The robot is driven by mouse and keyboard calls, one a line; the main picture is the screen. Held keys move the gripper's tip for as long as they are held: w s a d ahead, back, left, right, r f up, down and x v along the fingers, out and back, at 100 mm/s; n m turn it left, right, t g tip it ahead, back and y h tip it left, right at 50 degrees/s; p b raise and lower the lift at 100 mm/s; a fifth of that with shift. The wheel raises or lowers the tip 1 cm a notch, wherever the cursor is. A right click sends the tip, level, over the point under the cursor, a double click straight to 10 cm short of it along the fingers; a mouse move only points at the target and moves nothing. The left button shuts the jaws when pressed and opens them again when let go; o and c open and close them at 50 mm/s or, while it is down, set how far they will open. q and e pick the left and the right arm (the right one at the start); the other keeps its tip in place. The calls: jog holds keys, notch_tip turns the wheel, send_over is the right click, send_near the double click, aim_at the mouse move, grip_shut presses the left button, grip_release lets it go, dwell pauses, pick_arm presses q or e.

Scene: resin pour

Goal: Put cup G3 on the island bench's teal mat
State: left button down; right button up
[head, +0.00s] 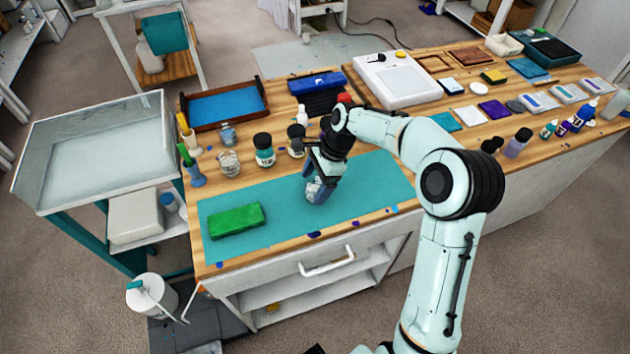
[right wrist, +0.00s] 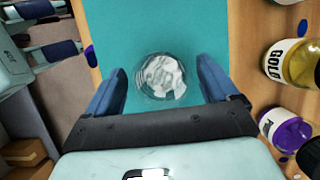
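My right gripper (head: 318,184) points down over the cup. In the right wrist view the cup (right wrist: 161,77) lies between the two blue fingers, with a small gap on each side, so the right gripper (right wrist: 162,85) is open around it. In that view, teal mat (right wrist: 165,25) shows behind the cup.
A green block (head: 236,220) lies on the mat's left part. Jars, including a teal-labelled one (head: 264,150) and another clear cup (head: 229,163), stand behind the mat. A blue-lined tray (head: 226,104) and a white device (head: 398,80) are farther back.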

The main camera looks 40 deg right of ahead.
pick_arm(q)
jog(key=shift+w+r+p, duration=0.3)
jog(key=shift+r+p, duration=0.15)
jog(key=shift+r, duration=0.1)
jog(key=shift+w+r+p, duration=0.3)
jog(key=shift+r+p, duration=0.15)
jog(key=shift+r, duration=0.1)
pick_arm(e)
jog(key=v, duration=1.2)
pick_arm(q)
jog(key=shift+s, duration=0.1)
pick_arm(e)
jog(key=shift+r, duration=0.1)
